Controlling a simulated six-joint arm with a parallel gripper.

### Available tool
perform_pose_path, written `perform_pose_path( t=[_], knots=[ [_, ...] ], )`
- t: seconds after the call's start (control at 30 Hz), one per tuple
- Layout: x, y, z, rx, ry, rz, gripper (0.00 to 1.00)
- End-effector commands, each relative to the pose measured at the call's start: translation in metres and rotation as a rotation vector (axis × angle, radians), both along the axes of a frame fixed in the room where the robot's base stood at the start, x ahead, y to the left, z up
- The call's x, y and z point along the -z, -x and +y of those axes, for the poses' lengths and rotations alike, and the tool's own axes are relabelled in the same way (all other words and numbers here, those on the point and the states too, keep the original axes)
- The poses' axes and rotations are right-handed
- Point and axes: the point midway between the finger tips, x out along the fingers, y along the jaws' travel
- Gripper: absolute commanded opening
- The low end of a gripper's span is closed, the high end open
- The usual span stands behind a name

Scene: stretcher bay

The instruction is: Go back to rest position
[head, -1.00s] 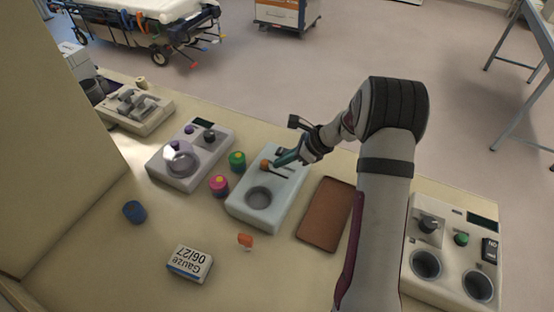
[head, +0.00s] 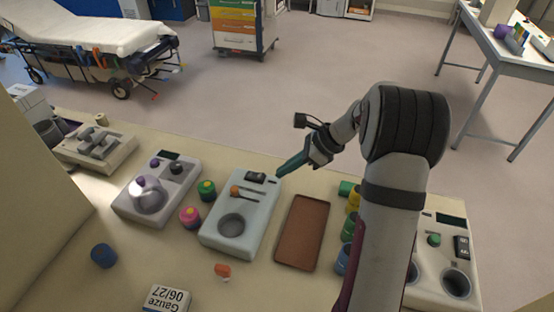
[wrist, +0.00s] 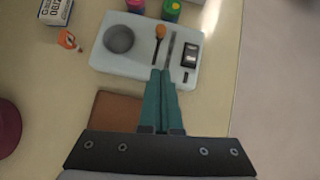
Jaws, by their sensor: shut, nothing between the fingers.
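My gripper (head: 283,171) is shut and empty, its teal fingers together. In the head view it is above the far right corner of a pale device (head: 211,237) with a round well, a slot and an orange-knobbed lever (head: 234,190). In the wrist view the shut fingertips (wrist: 163,72) overlap the near edge of the device (wrist: 106,62) in the picture. The orange knob (wrist: 160,32) stands just beyond them, apart from the fingers.
A brown tray (head: 302,233) lies right of the pale device. Several coloured jars stand beside the tray, partly behind my arm. Another device (head: 130,205), a gauze box (head: 166,300) and a blue cap (head: 103,255) are at left. Open floor lies beyond the counter.

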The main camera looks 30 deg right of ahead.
Motion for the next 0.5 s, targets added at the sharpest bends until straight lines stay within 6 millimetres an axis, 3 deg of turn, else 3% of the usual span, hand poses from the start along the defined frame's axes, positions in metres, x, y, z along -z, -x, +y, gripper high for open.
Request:
perform_pose_path(
  t=[0.17,0.27,0.37,0.4,0.5],
  knots=[
    [-0.005,0.003,0.008,-0.033,0.015,-0.005,0.00],
    [-0.032,0.025,0.056,-0.236,0.104,-0.036,0.00],
    [-0.063,0.086,0.128,-0.611,0.260,-0.099,0.00],
    [-0.071,0.118,0.151,-0.775,0.324,-0.128,0.00],
    [-0.075,0.197,0.185,-1.155,0.471,-0.202,0.00]
  ],
)
